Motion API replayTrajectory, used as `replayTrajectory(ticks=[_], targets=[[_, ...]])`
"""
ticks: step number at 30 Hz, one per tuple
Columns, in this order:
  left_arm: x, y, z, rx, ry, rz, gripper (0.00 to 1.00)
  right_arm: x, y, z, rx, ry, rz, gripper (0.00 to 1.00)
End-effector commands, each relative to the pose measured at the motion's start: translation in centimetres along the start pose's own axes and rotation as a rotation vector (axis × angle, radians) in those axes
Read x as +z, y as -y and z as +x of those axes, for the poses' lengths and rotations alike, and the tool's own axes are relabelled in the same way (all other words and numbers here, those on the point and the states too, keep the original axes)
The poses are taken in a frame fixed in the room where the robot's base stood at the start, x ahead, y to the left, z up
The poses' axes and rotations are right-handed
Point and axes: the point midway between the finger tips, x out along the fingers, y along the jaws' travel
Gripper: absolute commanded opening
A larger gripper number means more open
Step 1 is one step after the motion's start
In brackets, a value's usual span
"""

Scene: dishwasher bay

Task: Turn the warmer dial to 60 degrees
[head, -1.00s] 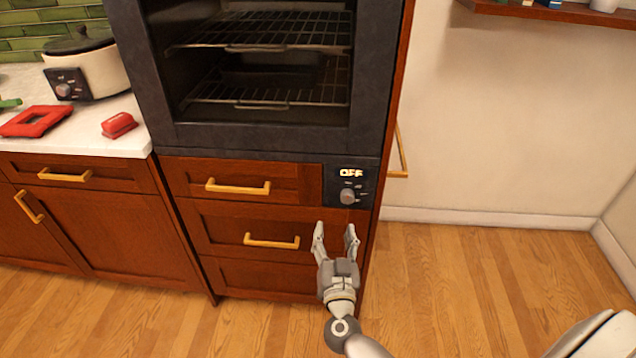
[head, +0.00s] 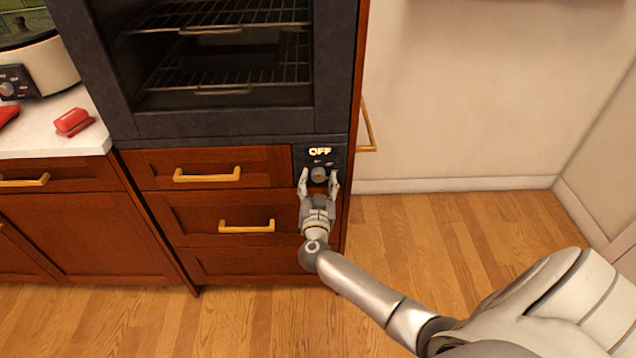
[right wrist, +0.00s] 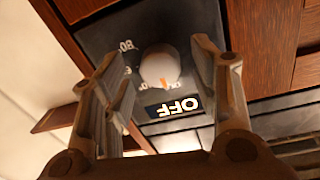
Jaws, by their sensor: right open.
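The warmer dial (head: 318,174) is a round grey knob on a dark control panel (head: 340,155) below the oven. The panel's lit display reads OFF (head: 320,152). In the right wrist view the dial (right wrist: 160,67) is pale with an orange mark pointing toward the display (right wrist: 172,107), with faint numbers around it. My right gripper (head: 318,184) is open, with one finger on each side of the dial. In the right wrist view the fingers (right wrist: 160,85) stand apart with gaps to the knob. My left gripper is not in view.
The oven (head: 225,122) with wire racks is above the panel. Wooden drawers with gold handles (head: 207,175) lie left and below. A gold handle (head: 366,125) sticks out on the cabinet's right side. The floor (head: 450,225) to the right is clear.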

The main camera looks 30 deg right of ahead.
Motion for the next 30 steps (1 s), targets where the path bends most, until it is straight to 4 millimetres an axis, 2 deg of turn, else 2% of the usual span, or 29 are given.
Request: replayTrajectory(ticks=[10,21,30], targets=[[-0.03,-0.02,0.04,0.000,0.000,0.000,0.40,-0.04,0.03,0.39,-0.001,0.000,0.001,0.53],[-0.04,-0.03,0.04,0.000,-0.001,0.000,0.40,-0.04,0.03,0.36,-0.001,0.000,0.001,0.08],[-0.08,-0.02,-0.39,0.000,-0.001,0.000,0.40,-0.15,0.04,0.33,0.001,0.003,0.042,0.08]])
